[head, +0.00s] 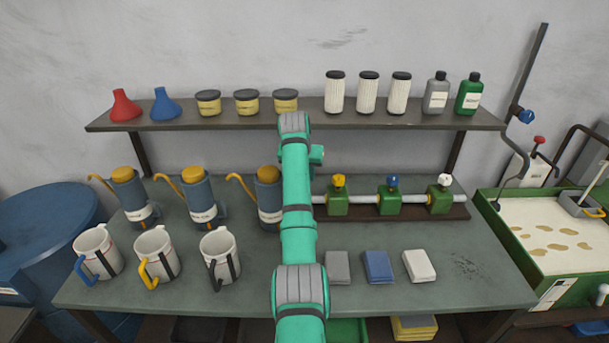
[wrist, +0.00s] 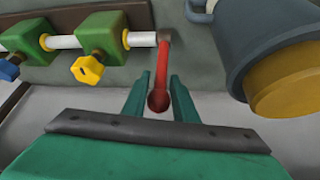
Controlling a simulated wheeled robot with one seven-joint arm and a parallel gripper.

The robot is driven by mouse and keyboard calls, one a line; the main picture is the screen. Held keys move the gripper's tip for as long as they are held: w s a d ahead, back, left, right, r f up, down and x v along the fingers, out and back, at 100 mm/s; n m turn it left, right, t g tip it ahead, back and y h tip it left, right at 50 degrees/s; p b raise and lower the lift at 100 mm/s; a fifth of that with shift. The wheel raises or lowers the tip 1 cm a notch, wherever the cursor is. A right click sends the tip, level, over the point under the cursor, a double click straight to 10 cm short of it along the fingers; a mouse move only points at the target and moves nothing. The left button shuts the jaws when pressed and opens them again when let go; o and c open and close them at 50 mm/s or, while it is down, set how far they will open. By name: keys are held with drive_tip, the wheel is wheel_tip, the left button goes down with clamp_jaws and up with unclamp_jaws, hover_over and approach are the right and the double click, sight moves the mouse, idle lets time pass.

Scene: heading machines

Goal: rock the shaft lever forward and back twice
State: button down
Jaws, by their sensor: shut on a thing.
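The shaft lever (wrist: 162,68) is a red rod with a round red knob, fixed to the end of a pale shaft (wrist: 62,42) in the wrist view. My gripper (wrist: 159,78) has its two green fingers on either side of the rod near the knob, shut on the lever. In the head view my green arm reaches over the bench and hides the lever and the gripper. The shaft also shows there to the right of my arm (head: 362,198), running through green valve blocks with yellow, blue and white knobs.
A blue-grey oil can (head: 269,200) stands just left of my arm, close beside the lever in the wrist view (wrist: 245,35). Mugs (head: 218,255) and folded cloths (head: 378,266) sit on the bench front. A shelf (head: 400,119) with bottles and filters runs behind.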

drive_tip(key=shift+f, duration=0.15)
drive_tip(key=c, duration=1.7)
unclamp_jaws()
drive_tip(key=shift+c, duration=0.2)
drive_tip(key=v, duration=1.1)
drive_tip(key=shift+w+f, duration=0.1)
